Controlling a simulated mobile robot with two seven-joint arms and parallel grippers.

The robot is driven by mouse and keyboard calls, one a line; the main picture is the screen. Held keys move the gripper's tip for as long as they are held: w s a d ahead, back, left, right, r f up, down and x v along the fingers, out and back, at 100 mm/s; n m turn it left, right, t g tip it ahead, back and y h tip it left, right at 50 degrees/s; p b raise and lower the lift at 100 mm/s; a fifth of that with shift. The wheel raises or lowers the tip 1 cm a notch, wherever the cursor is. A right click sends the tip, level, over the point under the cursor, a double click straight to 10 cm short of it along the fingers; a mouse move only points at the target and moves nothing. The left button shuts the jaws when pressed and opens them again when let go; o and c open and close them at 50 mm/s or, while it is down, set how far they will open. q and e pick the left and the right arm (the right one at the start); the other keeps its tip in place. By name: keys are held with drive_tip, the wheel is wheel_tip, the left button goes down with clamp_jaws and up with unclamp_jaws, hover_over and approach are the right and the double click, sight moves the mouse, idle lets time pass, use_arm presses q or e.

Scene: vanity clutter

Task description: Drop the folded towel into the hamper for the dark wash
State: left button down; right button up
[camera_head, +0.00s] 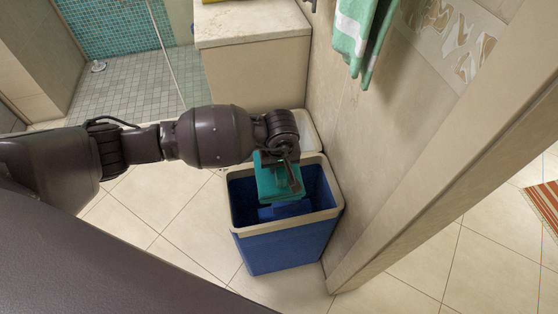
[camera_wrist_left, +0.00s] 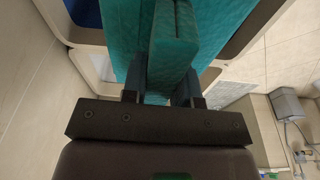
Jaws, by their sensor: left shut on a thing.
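The folded towel (camera_head: 275,182) is teal and hangs from my left gripper (camera_head: 281,160) over the open mouth of a blue hamper with a beige rim (camera_head: 285,229). In the left wrist view the towel (camera_wrist_left: 172,50) is pinched between the fingers of my left gripper (camera_wrist_left: 161,91). The hamper's pale rim (camera_wrist_left: 49,20) shows there beside the towel. In the head view the towel's lower end appears at about the opening; how deep it hangs cannot be told. My right gripper is not in view.
A second pale-rimmed bin (camera_head: 308,132) stands directly behind the blue hamper, partly hidden by my left wrist. A beige cabinet (camera_head: 257,70) is behind it. A wall with a hanging green striped towel (camera_head: 355,32) rises close on the right. Tiled floor (camera_head: 190,240) is clear on the left.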

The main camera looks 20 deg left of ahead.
use_arm(q)
drive_tip(key=c, duration=0.9)
unclamp_jaws()
drive_tip(key=shift+c, duration=0.2)
drive_tip(key=shift+o, duration=0.7)
drive_tip(key=r, duration=0.3)
drive_tip(key=r+p, duration=0.1)
drive_tip(key=r, duration=0.2)
drive_tip(key=s+r+p, duration=0.1)
drive_tip(key=r, duration=0.2)
drive_tip(key=shift+d+r, duration=0.35)
drive_tip(key=shift+r, duration=0.05)
drive_tip(key=shift+s+r, duration=0.15)
drive_tip(key=shift+r, duration=0.3)
